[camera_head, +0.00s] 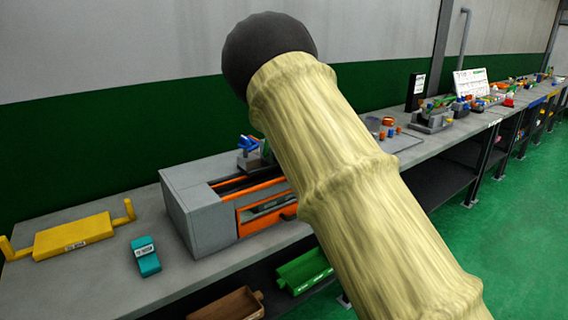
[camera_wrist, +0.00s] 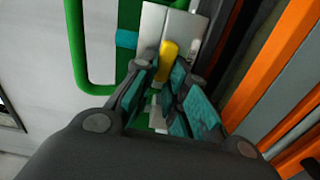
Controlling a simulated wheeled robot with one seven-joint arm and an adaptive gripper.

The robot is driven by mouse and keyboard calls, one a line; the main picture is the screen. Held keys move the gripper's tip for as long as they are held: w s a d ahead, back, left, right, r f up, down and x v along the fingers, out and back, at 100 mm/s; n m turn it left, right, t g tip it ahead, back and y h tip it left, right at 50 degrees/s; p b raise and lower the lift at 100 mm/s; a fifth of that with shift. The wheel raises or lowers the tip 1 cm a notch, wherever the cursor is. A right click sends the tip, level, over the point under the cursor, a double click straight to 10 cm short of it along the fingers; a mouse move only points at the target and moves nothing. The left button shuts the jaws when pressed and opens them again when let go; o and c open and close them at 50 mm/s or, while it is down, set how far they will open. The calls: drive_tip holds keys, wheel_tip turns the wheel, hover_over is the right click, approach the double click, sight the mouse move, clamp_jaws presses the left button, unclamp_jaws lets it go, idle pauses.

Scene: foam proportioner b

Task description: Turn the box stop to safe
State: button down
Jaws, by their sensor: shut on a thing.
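In the wrist view, a yellow-ended lever (camera_wrist: 169,50) stands against a pale metal plate (camera_wrist: 178,22) on a green body. It looks like the box stop's handle, but no label or safe mark is readable. My gripper (camera_wrist: 166,72) has its teal-padded fingers on both sides of the lever's lower part and is shut on it. The fingers hide the lever's base, and its turned angle is hard to judge. In the head view my own arm covers the middle, so the gripper and the lever are hidden there.
A green looped rail (camera_wrist: 78,60) and orange bars (camera_wrist: 280,70) flank the gripper closely. In the head view a grey and orange machine (camera_head: 200,205) stands on the bench, with a yellow handled piece (camera_head: 72,237) and a teal block (camera_head: 145,262) left of it.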

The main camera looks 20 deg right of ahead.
drive_tip(key=shift+f+n+b, duration=0.15)
drive_tip(key=shift+n+b, duration=0.2)
drive_tip(key=shift+n, duration=0.15)
drive_tip(key=c, duration=1.4)
unclamp_jaws()
drive_tip(key=shift+c, duration=0.2)
drive_tip(key=v, duration=1.2)
